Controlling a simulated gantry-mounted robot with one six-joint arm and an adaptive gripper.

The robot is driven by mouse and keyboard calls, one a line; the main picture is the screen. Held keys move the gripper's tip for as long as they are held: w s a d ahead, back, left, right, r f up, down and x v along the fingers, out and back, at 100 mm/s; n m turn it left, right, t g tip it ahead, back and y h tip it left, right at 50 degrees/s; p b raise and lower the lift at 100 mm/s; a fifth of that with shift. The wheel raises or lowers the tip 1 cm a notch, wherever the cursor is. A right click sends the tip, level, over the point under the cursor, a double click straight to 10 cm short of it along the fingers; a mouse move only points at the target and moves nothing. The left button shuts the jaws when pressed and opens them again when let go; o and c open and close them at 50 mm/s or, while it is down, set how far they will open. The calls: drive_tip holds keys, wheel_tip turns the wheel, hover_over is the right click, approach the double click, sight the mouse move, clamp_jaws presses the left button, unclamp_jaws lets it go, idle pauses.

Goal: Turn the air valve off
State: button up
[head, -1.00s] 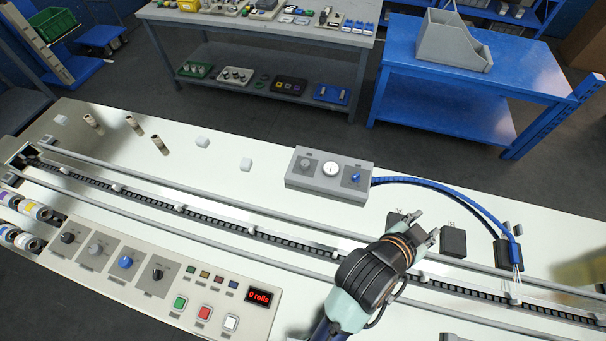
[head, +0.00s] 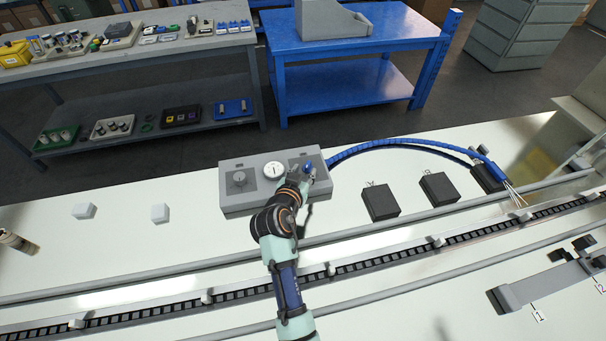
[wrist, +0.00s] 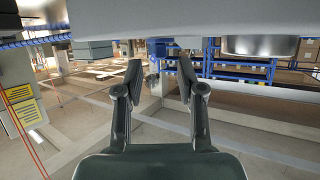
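A grey box (head: 232,195) stands on the machine top in the head view. It carries a grey knob (head: 238,179) at left, a round white gauge (head: 274,171) in the middle and a small blue knob (head: 308,167) at right, by the blue hose. The blue knob looks like the air valve; its label is unreadable. My gripper (head: 303,178) is at the right front of the box, close to the blue knob and partly covering that area. In the wrist view my gripper (wrist: 159,66) is open, with a blue part (wrist: 157,47) between and beyond the fingertips. Contact cannot be told.
A blue hose (head: 400,142) arches right from the box. Black blocks (head: 381,202) stand to the right on the white top. A conveyor chain (head: 390,258) with rails runs in front. White blocks (head: 160,213) lie at left.

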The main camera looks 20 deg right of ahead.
sight(307, 167)
drive_tip(key=x, duration=0.1)
drive_tip(key=b+x, duration=0.1)
drive_tip(key=x, duration=0.1)
drive_tip(key=shift+s+f+b, duration=0.1)
drive_tip(key=shift+f+b, duration=0.1)
drive_tip(key=shift+b, duration=0.1)
drive_tip(key=shift+w+d+r, duration=0.1)
drive_tip(key=shift+w+d, duration=0.05)
drive_tip(key=shift+w, duration=0.15)
clamp_jaws()
